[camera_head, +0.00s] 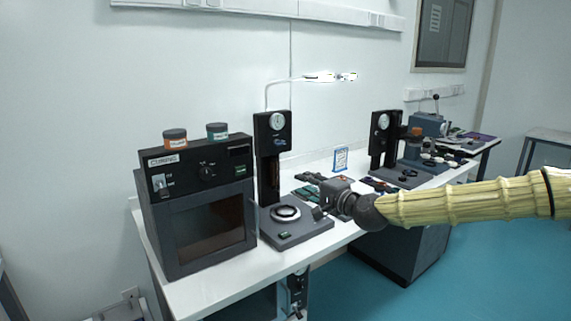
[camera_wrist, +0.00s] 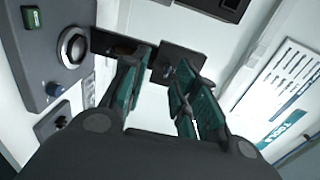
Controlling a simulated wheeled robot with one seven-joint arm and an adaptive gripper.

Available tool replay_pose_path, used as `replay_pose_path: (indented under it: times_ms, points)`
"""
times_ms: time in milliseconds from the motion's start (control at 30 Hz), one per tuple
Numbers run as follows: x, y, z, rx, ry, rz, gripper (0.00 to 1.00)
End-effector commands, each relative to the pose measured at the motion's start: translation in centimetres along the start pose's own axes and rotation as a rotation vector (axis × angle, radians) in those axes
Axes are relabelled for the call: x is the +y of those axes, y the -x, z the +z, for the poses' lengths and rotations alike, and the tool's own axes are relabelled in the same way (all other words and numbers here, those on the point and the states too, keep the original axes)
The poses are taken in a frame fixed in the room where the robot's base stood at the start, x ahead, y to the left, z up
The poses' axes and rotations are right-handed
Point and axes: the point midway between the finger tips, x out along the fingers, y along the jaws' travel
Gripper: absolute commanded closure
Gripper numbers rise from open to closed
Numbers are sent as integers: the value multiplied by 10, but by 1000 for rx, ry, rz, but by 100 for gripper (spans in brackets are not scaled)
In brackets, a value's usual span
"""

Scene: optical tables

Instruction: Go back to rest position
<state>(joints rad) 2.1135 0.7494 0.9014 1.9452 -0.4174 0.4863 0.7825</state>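My gripper (camera_head: 322,208) is near the front edge of the white bench (camera_head: 205,299), just right of the ring on the nearer gauge stand's base (camera_head: 300,236). The arm reaches in from the right in a ribbed yellow sleeve. In the wrist view, two dark fingers with teal parts (camera_wrist: 160,92) stand apart, and I see nothing clearly held between them. In the head view the fingertips are too small to judge.
A dark curing oven (camera_head: 210,235) with two small jars (camera_head: 217,131) on top stands at the bench's left end. A second gauge stand (camera_head: 383,135) is farther right. Dark trays and small parts lie behind my gripper. Blue floor (camera_head: 470,270) is open at lower right.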

Motion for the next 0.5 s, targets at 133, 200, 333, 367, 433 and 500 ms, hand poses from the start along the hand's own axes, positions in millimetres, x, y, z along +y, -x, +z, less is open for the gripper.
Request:
replay_pose_path:
  times_ms: [133,200,333,367,433,500]
  points:
    - [30,-4,17,-19,14,44,71]
    - [47,-4,25,-27,22,69,71]
    - [82,-2,39,-41,39,122,71]
    - [94,-1,44,-46,46,138,71]
    - [120,3,56,-60,59,179,71]
    - [155,9,70,-76,77,231,71]
